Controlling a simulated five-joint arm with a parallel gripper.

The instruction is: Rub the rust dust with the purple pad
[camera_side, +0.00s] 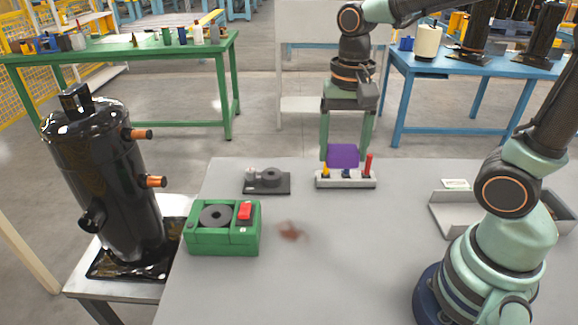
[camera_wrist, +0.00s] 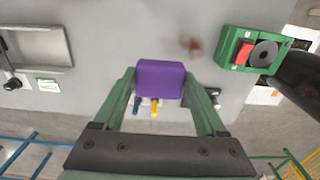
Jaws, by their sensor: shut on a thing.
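The purple pad (camera_side: 343,156) is held between the green fingers of my gripper (camera_side: 346,150). In the wrist view the pad (camera_wrist: 160,79) sits between the two fingertips (camera_wrist: 160,84), with a finger at each side. In the side view it appears just above the marker rack, and I cannot tell the exact gap. The rust dust (camera_side: 292,231) is a small reddish-brown smear on the grey table, to the left of the pad and nearer the side camera. It also shows in the wrist view (camera_wrist: 193,45), above and right of the pad, uncovered.
The pale rack (camera_side: 345,181) holds yellow, blue and red upright items. A green box with a red switch (camera_side: 224,240) stands left of the dust. A dark plate with a disc (camera_side: 268,181) lies behind. A grey tray (camera_side: 440,220) is at right. Table around the dust is clear.

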